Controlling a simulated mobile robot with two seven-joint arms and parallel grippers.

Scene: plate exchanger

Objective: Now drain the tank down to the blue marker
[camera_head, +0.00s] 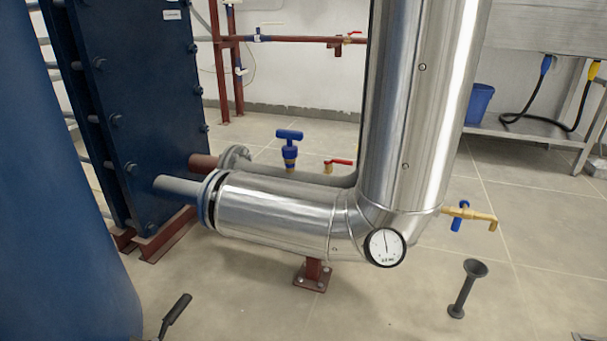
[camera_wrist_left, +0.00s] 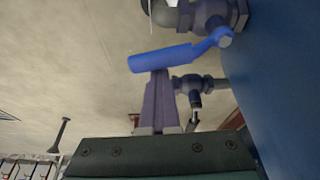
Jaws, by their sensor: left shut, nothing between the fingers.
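The large dark blue tank (camera_head: 60,200) fills the left edge of the head view. Its wall also shows at the right of the wrist view (camera_wrist_left: 275,80). In the wrist view, a valve with a blue lever handle (camera_wrist_left: 160,60) sits beside the tank wall. My left gripper (camera_wrist_left: 161,78) is shut and empty, its fingertips just below the lever in that picture. I cannot tell whether they touch it. A second valve (camera_wrist_left: 196,85) is behind and right of the fingers. No blue marker or level gauge is visible. My right gripper is not in view.
A black handle-like part (camera_head: 176,312) shows at the bottom left. The dark blue plate exchanger (camera_head: 150,90) and a shiny pipe (camera_head: 275,210) with a dial gauge (camera_head: 385,247) stand beyond. A black funnel (camera_head: 467,288) stands on clear floor at right.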

